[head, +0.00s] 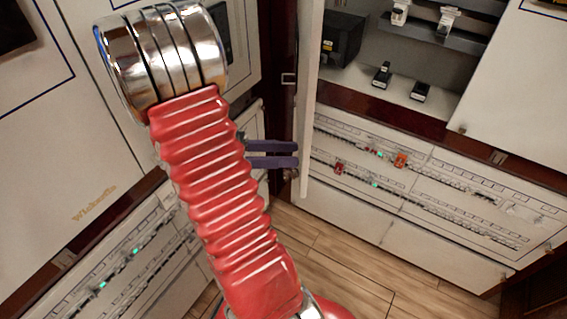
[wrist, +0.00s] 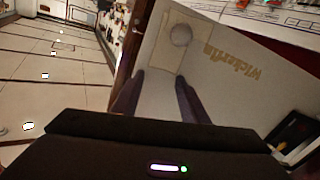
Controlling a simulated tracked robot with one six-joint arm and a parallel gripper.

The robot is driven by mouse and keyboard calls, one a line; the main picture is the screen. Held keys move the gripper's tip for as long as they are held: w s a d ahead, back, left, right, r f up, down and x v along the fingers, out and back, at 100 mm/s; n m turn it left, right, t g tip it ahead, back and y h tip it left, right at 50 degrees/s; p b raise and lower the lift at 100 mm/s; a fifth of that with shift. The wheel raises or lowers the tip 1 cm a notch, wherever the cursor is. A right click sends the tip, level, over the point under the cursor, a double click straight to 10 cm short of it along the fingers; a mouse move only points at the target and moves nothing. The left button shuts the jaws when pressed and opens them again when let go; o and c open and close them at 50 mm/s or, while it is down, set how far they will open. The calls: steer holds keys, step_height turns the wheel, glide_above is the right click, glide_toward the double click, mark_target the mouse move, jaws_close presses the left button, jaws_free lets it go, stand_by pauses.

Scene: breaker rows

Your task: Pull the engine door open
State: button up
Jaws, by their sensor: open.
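A pale door panel (head: 309,110) stands nearly edge-on to me in the head view, just right of my gripper (head: 272,154). I take it for the engine door, though no label naming it can be read. In the wrist view a pale panel (wrist: 225,85) with gold lettering fills the middle, and a round knob (wrist: 181,35) sits on a beige plate on it. My gripper (wrist: 158,82) is open, with its two purple fingers apart and pointing toward the knob. The knob shows beyond the fingertips, and nothing is held. The head view hides most of the panel's face.
Right of the panel, an open shelf bay holds a black box (head: 341,38) and small devices. Below it are breaker rows (head: 400,160) with green lights. Another pale cabinet (head: 70,150) stands at left. Wooden floor (head: 340,255) is clear below.

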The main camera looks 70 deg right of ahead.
steer(key=shift+r, duration=1.25)
